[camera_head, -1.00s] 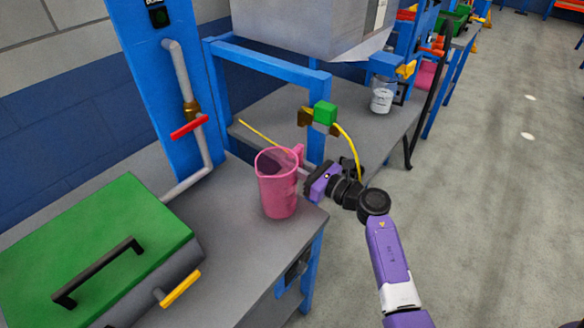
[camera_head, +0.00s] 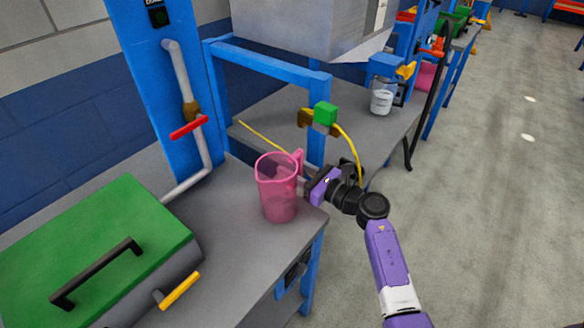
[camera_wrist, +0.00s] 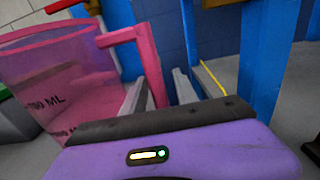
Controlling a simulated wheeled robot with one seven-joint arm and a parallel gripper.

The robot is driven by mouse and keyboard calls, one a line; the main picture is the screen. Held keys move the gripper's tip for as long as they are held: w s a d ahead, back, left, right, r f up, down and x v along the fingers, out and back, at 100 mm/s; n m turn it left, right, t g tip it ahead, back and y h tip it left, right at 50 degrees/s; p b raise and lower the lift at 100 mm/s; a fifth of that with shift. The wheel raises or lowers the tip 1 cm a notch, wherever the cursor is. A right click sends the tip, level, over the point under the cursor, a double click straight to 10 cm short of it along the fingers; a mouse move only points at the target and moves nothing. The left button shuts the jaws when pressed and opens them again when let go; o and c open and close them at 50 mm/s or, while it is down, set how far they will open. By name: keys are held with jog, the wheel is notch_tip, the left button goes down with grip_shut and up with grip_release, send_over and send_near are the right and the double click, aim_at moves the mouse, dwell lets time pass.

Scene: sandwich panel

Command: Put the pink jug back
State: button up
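The pink jug (camera_head: 277,195) is a see-through measuring jug. It stands upright on the grey bench top, near the front right corner, with its handle facing right toward my gripper. In the wrist view the jug (camera_wrist: 60,85) fills the left side, with dark volume marks on its wall. My gripper (camera_head: 305,184) is at the handle side of the jug. In the wrist view the fingers (camera_wrist: 160,90) are apart on either side of the handle, with a gap seen beside the right finger. The lower end of the handle is hidden by my gripper.
A green-lidded box (camera_head: 95,245) with a black handle stands at left on the bench. A pipe with a red valve lever (camera_head: 189,127) runs down a blue post behind. A green block with a yellow cable (camera_head: 325,114) and a blue frame (camera_head: 270,66) are behind the jug. A white container (camera_head: 381,102) stands further back.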

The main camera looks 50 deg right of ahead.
jog(key=s+b, duration=0.1)
jog(key=s, duration=1.1)
jog(key=s+a+m, duration=0.1)
jog(key=a, duration=0.2)
jog(key=s+a+r+m+t, duration=0.1)
jog(key=a+m, duration=0.1)
jog(key=s+a+r+m+y, duration=0.1)
jog(key=a+m, duration=0.1)
jog(key=a, duration=0.1)
jog(key=shift+a, duration=0.3)
jog(key=s+a+r+m+g, duration=0.1)
jog(key=s+a+m+g, duration=0.1)
jog(key=s+a+m, duration=0.6)
jog(key=s+a+r+m+g+h, duration=0.1)
jog(key=s+a+m, duration=0.8)
jog(key=m, duration=1.4)
jog(key=s+g, duration=0.1)
jog(key=s, duration=0.2)
jog(key=shift+a+h, duration=0.25)
jog(key=shift+h, duration=0.05)
